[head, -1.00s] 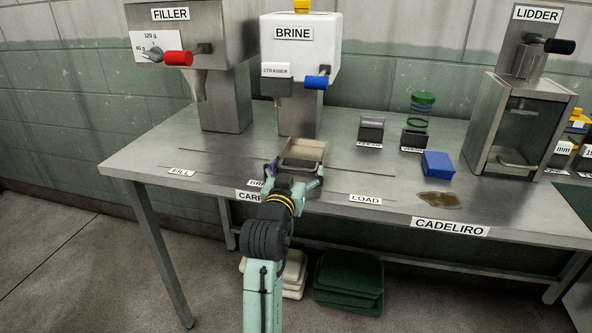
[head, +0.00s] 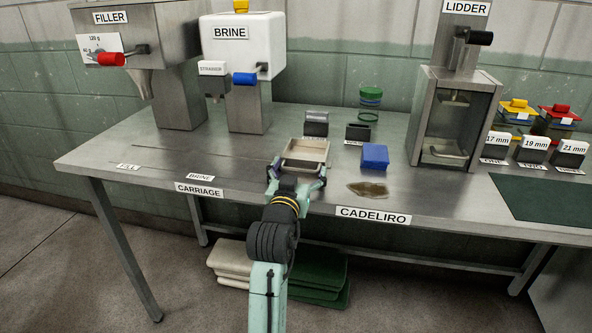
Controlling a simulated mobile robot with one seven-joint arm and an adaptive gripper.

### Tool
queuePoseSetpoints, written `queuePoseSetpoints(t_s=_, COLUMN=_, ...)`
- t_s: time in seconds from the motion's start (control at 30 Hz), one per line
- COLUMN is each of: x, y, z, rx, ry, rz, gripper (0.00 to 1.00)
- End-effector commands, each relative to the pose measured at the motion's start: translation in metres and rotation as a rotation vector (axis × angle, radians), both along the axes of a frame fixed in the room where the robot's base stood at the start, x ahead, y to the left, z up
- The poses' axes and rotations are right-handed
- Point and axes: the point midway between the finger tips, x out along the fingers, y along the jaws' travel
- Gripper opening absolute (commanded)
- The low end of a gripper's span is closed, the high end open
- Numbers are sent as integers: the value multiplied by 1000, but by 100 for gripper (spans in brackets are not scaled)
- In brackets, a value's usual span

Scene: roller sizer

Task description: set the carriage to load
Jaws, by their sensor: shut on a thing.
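The carriage (head: 309,149) is a shallow, pale-floored metal tray on the steel table, with a bar along its near side. My gripper (head: 297,174) is at that near side and shut on the carriage. The FILL label (head: 128,167) and the BRINE label (head: 200,177) lie to the left on the table front. The LOAD label is not visible now; my gripper and arm cover the stretch of table in front of the carriage. A CARRIAGE sign (head: 200,189) is on the table's front edge.
The filler (head: 180,90) and brine machine (head: 248,105) stand at back left, the lidder (head: 455,120) at right. The table left of the carriage is clear.

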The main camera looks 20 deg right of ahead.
Motion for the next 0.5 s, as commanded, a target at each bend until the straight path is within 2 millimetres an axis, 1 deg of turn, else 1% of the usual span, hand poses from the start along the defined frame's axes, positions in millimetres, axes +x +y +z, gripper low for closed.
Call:
queuePoseSetpoints(t_s=0.03, x=-3, y=-4, z=7, rx=-3, ry=-16, rz=-8, gripper=33)
queuePoseSetpoints(t_s=0.4, x=-4, y=-6, z=7, rx=-4, ry=-15, rz=-10, gripper=33)
queuePoseSetpoints(t_s=0.43, x=-4, y=-6, z=7, rx=-4, ry=-15, rz=-10, gripper=85)
queuePoseSetpoints(t_s=0.5, x=-4, y=-5, z=7, rx=-4, ry=-15, rz=-10, gripper=90)
